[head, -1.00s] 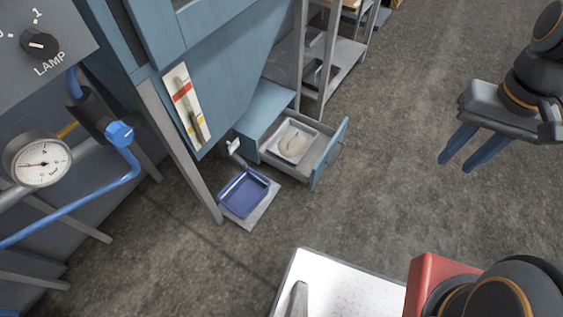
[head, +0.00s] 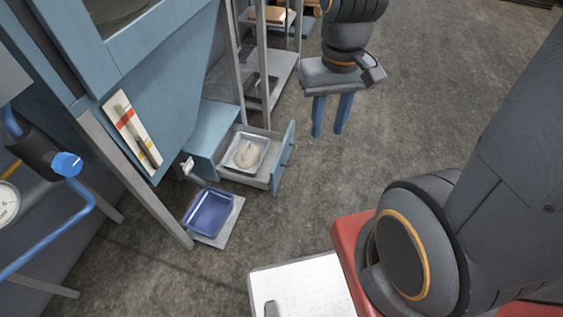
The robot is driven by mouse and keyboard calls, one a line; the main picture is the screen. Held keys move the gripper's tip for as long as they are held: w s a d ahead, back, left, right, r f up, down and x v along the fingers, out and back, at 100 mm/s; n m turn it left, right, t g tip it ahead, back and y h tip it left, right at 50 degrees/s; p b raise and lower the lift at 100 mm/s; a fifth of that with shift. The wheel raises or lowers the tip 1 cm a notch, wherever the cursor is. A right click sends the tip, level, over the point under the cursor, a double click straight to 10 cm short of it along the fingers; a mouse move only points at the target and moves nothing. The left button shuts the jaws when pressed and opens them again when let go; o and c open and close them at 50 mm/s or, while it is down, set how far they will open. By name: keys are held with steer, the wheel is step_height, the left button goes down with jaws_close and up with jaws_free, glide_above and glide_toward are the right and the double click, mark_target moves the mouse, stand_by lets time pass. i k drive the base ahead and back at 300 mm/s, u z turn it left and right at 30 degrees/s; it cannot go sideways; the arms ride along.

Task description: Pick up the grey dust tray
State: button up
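A light grey tray (head: 234,163) with a pale beige heap in it sits inside an open drawer (head: 269,181) low on the blue cabinet; I take it to be the grey dust tray. My gripper (head: 328,134) hangs to the right of the drawer and above the floor, apart from the tray. Its two blue fingers point down with a gap between them, and nothing is held. The tray's underside is hidden by the drawer.
A blue tray (head: 210,213) lies on a grey plate left of and below the drawer. The drawer's blue front (head: 284,157) stands out on its right. A metal shelf rack (head: 266,92) stands behind. A white perforated surface (head: 300,290) is at the bottom. Floor at right is clear.

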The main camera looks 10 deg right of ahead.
mark_target(245, 155)
steer(key=i, duration=0.85)
steer(key=u, duration=0.5)
